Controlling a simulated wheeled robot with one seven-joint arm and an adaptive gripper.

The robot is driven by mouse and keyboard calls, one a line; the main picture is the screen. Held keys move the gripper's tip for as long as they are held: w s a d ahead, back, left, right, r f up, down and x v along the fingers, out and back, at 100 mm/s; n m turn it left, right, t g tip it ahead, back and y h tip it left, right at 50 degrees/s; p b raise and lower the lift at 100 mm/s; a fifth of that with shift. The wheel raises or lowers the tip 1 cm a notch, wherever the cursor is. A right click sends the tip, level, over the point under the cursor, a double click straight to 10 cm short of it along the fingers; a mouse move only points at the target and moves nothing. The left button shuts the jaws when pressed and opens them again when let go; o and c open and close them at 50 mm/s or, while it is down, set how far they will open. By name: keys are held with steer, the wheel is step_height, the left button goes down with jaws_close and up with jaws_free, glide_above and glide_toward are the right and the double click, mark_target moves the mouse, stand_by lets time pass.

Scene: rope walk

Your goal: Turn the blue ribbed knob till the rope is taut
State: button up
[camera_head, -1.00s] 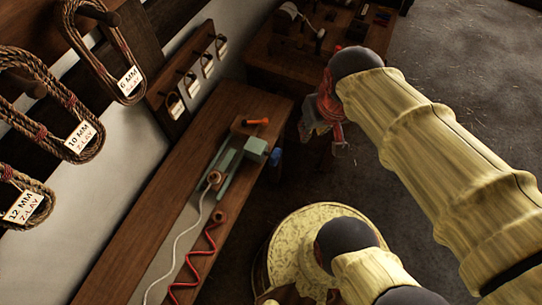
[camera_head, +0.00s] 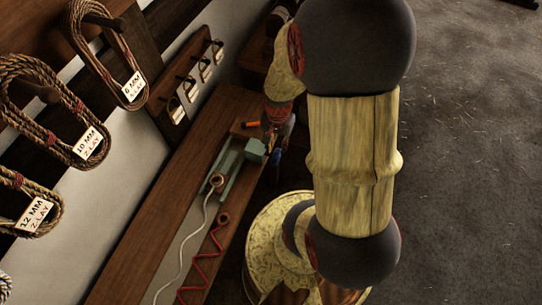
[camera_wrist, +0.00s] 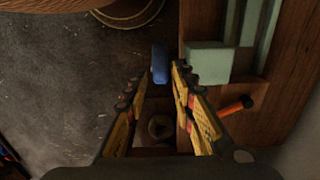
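The blue ribbed knob (camera_wrist: 160,64) shows in the wrist view beside the pale green block (camera_wrist: 208,62), just ahead of and between my fingertips. It is partly visible in the head view (camera_head: 279,156). My gripper (camera_wrist: 157,78) is open, its two yellow and black fingers spread with nothing held. I cannot tell whether a finger touches the knob. In the head view the pale green device (camera_head: 230,176) lies on the wooden bench. A white rope (camera_head: 185,243) runs from its near end in a loose curve.
An orange handle (camera_wrist: 237,105) sticks out near the green block. A red zigzag cord (camera_head: 207,262) lies beside the white rope on the bench (camera_head: 150,225). Labelled rope coils (camera_head: 90,140) hang on the left wall. Open floor (camera_head: 465,150) lies to the right.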

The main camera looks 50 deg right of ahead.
mark_target(276, 153)
step_height(276, 153, down, 8)
steer(key=shift+r+b, duration=0.15)
steer(key=shift+b, duration=0.85)
steer(key=c, duration=0.3)
jaws_close()
